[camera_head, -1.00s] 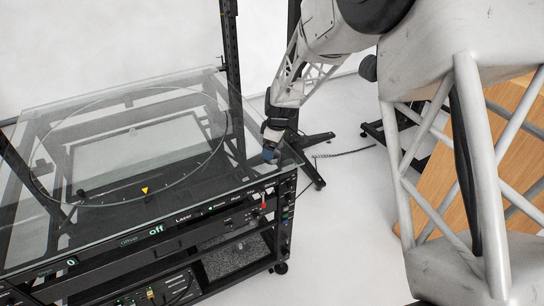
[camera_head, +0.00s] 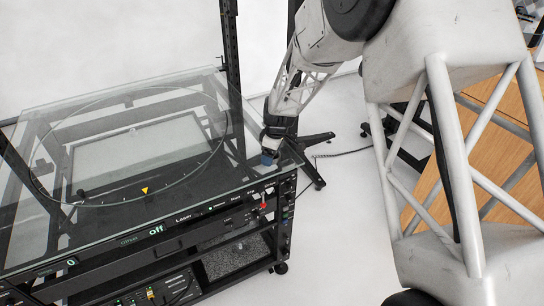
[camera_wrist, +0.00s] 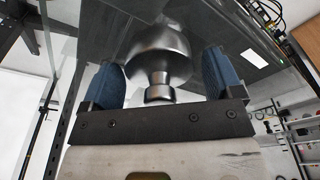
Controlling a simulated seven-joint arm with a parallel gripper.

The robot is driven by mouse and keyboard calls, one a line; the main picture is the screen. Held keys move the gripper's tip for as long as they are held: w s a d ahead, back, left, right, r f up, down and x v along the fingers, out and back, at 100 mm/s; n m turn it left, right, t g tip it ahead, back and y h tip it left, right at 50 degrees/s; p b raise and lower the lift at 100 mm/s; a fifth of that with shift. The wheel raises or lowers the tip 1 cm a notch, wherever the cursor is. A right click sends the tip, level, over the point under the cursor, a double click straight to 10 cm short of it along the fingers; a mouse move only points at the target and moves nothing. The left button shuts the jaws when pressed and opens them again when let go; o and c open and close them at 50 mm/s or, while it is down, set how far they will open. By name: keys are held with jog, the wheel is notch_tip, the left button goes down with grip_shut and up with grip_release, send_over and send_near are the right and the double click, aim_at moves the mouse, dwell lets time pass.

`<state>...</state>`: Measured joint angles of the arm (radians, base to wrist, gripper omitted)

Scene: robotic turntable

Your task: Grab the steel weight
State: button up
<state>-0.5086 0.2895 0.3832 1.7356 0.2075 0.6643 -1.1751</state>
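The steel weight (camera_wrist: 158,55) is a shiny grey metal piece with a wide rounded body and a narrow neck ending in a small knob. In the wrist view it stands between the two blue finger pads of my gripper (camera_wrist: 160,78), its knob toward the palm. Gaps show on both sides of the weight, so my gripper is open around it and not clamped. In the head view my gripper (camera_head: 270,157) is at the right front corner of the glass-topped turntable (camera_head: 110,218). I cannot make out the weight in the head view.
A black upright post (camera_head: 232,80) rises close behind and left of my gripper. The front panel with a red button (camera_head: 264,205) lies just below it. A yellow triangle marker (camera_head: 145,190) sits on the glass. The glass left of my gripper is mostly clear.

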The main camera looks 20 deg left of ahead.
jog(key=c, duration=1.2)
jog(key=shift+r, duration=0.25)
jog(key=shift+r, duration=0.55)
jog(key=shift+s+d+r, duration=0.1)
jog(key=shift+s+r, duration=0.05)
jog(key=shift+r, duration=0.4)
jog(key=shift+s+d+r, duration=0.1)
jog(key=shift+s+r, duration=0.05)
jog(key=shift+r, duration=0.4)
jog(key=s+d+r, duration=0.1)
jog(key=s+d, duration=0.6)
jog(key=s, duration=0.6)
jog(key=shift+d+r, duration=0.15)
jog(key=shift+d, duration=0.15)
jog(key=shift+s, duration=0.1)
